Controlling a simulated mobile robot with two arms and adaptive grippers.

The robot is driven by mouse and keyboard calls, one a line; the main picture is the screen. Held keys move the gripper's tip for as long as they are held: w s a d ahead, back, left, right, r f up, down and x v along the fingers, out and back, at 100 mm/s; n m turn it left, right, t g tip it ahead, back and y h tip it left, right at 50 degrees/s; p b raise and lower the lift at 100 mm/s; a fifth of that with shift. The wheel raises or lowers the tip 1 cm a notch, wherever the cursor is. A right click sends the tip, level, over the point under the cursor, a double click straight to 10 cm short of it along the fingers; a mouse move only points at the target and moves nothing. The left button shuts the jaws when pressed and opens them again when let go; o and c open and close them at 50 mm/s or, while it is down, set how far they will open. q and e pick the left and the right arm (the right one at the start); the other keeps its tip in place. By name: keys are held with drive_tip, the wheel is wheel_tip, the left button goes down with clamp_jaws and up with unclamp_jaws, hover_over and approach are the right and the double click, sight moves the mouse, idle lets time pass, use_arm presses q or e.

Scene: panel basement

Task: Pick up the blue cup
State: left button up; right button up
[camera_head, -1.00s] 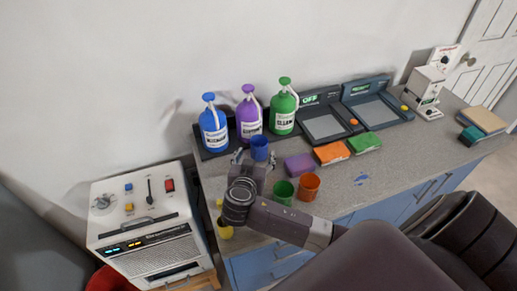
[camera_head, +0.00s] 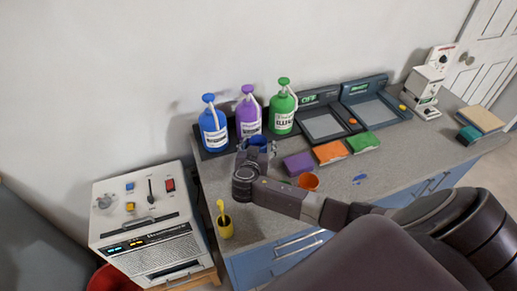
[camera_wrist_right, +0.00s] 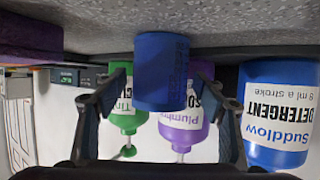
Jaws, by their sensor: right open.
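The blue cup (camera_head: 257,141) stands on the counter in front of the pump bottles, partly hidden by my right gripper (camera_head: 256,148). In the right wrist view, which is upside down, the blue cup (camera_wrist_right: 161,72) sits between the two open fingers of my right gripper (camera_wrist_right: 163,88). One finger is on each side of it; I cannot tell whether they touch it. My left gripper is not in view.
Blue (camera_head: 213,128), purple (camera_head: 248,118) and green (camera_head: 283,112) bottles stand close behind the cup. Purple (camera_head: 298,163), orange (camera_head: 330,152) and green (camera_head: 363,142) sponges lie right.

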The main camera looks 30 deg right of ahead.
drive_tip(key=shift+c, duration=0.5)
drive_tip(key=c, duration=1.2)
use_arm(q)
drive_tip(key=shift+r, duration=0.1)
use_arm(e)
drive_tip(key=shift+w+r, duration=0.1)
drive_tip(key=shift+r, duration=0.1)
